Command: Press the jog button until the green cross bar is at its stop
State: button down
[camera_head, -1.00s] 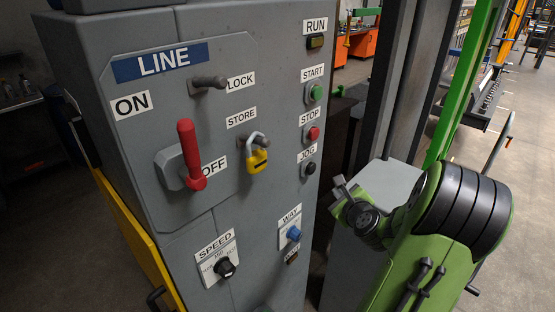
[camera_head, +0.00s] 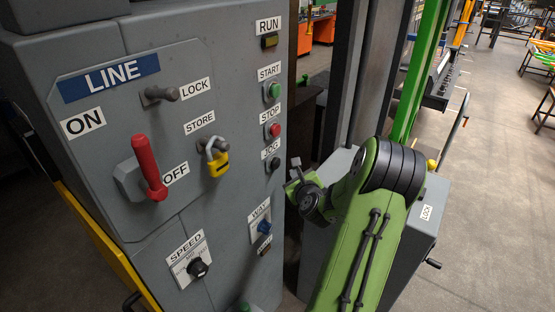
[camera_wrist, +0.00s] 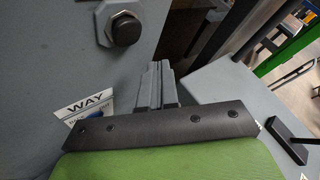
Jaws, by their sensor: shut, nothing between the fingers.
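The jog button (camera_head: 273,164) is a black round push button below the JOG label on the grey cabinet. It also shows in the wrist view (camera_wrist: 125,29), up and left of my fingers. My gripper (camera_head: 295,163) is shut and empty, just right of the button in the head view. In the wrist view its closed grey fingers (camera_wrist: 158,75) look apart from the button. A tall green upright (camera_head: 423,75) stands behind on the right. I cannot tell which green part is the cross bar, nor see its stop.
The cabinet also carries a green start button (camera_head: 272,91), a red stop button (camera_head: 272,130), a red lever (camera_head: 149,168), a yellow padlock (camera_head: 217,163), a speed knob (camera_head: 198,267) and a blue way knob (camera_head: 264,227). A grey box (camera_head: 420,235) stands right of my arm.

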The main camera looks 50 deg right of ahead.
aim_at(275, 163)
jog(key=w+p, duration=0.2)
jog(key=w, duration=0.1)
jog(key=shift+a+r, duration=0.1)
jog(key=shift+a, duration=0.05)
dwell(0.3)
dwell(1.6)
jog(key=shift+w+p, duration=0.4)
